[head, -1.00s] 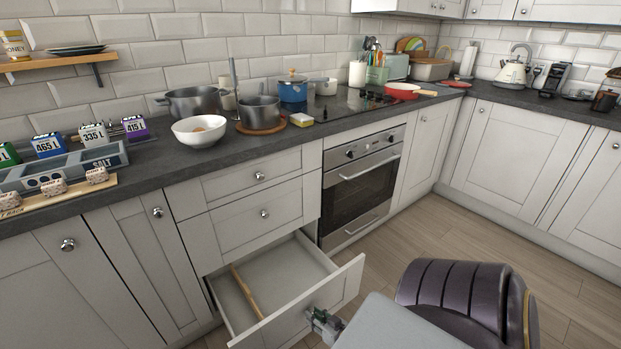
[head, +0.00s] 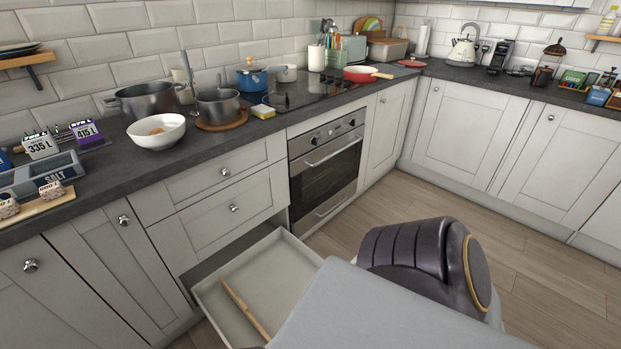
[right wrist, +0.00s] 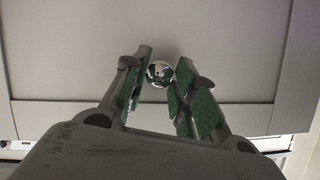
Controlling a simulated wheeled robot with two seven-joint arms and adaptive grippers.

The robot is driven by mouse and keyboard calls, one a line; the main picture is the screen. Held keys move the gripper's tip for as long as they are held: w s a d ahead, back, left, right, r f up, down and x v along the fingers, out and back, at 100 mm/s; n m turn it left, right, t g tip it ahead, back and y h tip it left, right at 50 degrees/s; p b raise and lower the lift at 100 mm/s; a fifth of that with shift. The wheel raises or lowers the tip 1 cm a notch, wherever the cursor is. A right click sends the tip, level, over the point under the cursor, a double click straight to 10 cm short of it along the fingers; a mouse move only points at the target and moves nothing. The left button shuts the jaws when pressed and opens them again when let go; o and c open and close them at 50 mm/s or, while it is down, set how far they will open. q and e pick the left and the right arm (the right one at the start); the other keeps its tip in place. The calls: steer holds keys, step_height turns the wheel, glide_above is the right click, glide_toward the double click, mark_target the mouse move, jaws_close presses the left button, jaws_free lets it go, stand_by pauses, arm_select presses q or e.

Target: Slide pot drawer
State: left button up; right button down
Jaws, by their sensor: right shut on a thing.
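The pot drawer (head: 268,278), the low white one under two shut drawers, stands pulled far out, with a dark gap behind its back edge. A thin wooden bar (head: 245,308) lies in it. Its front is hidden in the head view. In the right wrist view the drawer front (right wrist: 75,60) fills the picture, with a round shiny knob (right wrist: 159,74) in its middle. My right gripper (right wrist: 164,64) is shut on this knob, a green-padded finger on each side. The right gripper is hidden in the head view. My left gripper is in neither view.
A flat grey surface (head: 390,310) covers the bottom centre and overlaps the drawer's front corner. The oven (head: 326,170) is shut, right of the drawer. Wooden floor (head: 545,285) is clear at right.

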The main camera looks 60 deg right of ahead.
steer(key=shift+s+a, duration=0.2)
steer(key=shift+s, duration=1.05)
steer(key=c, duration=1.3)
jaws_free()
steer(key=shift+s, duration=0.1)
steer(key=shift+o, duration=0.8)
steer(key=shift+a, duration=0.1)
steer(key=v, duration=1.2)
steer(key=shift+f, duration=0.1)
